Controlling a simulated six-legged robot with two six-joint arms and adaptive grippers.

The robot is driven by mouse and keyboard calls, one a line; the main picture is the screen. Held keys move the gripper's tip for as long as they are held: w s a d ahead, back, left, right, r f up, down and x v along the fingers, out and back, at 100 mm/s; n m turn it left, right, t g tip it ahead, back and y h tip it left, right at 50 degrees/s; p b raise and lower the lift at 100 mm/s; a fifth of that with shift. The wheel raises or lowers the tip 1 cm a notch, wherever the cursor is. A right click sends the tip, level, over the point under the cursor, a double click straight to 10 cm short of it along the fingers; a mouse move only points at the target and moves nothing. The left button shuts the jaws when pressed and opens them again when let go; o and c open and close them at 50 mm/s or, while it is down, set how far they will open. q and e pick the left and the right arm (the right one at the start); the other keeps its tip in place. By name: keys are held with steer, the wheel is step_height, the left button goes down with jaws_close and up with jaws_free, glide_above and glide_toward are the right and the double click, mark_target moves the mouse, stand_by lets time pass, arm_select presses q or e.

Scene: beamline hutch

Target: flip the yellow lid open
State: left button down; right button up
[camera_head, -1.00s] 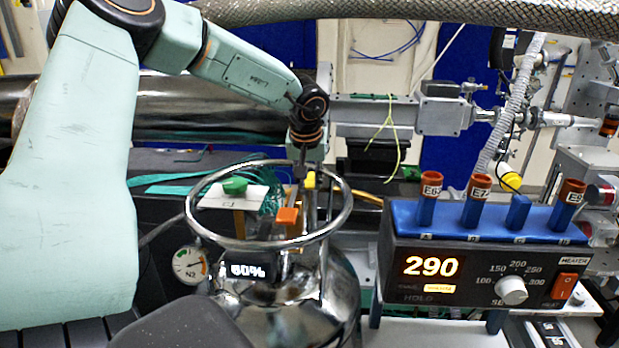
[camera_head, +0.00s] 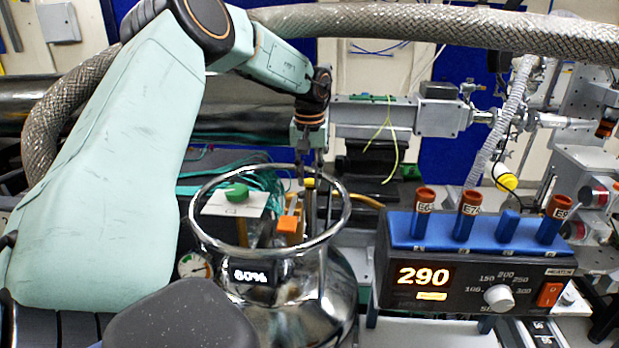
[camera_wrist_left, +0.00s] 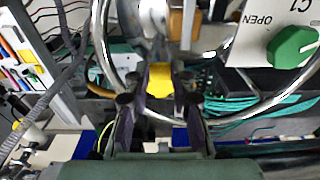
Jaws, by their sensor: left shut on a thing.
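The yellow lid shows only as a small yellow piece (camera_head: 309,183) at the far right inside of the shiny ring over the steel vessel. In the left wrist view the yellow piece (camera_wrist_left: 160,80) sits between the fingertips. My left gripper (camera_head: 311,182) comes down from above and is shut on it; it also shows in the left wrist view (camera_wrist_left: 158,98). The fingers hide part of the yellow piece, so I cannot tell the lid's full shape or angle. My right gripper is not in view.
The steel vessel's ring (camera_head: 196,232) encircles the gripper's spot. An orange block (camera_head: 288,226) and a white card with a green knob (camera_head: 237,192) are close by. A heater box (camera_head: 470,275) with a blue rack stands right. A braided hose (camera_head: 430,30) crosses above.

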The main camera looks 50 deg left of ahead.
mark_target(310, 182)
arm_select(q)
steer(key=shift+w+a+r+g+h, duration=0.4)
steer(key=shift+r+g+h, duration=0.1)
steer(key=shift+g, duration=0.1)
stand_by(0.3)
steer(key=c, duration=1.6)
jaws_free()
steer(key=o, duration=0.5)
steer(key=shift+w+a+f, duration=0.15)
steer(key=shift+w+a, duration=0.05)
steer(key=shift+w, duration=0.05)
steer(key=shift+s+d+r, duration=0.2)
steer(key=shift+r, duration=0.1)
steer(key=r, duration=0.7)
steer(key=shift+w+a, duration=0.3)
steer(key=shift+c, duration=0.3)
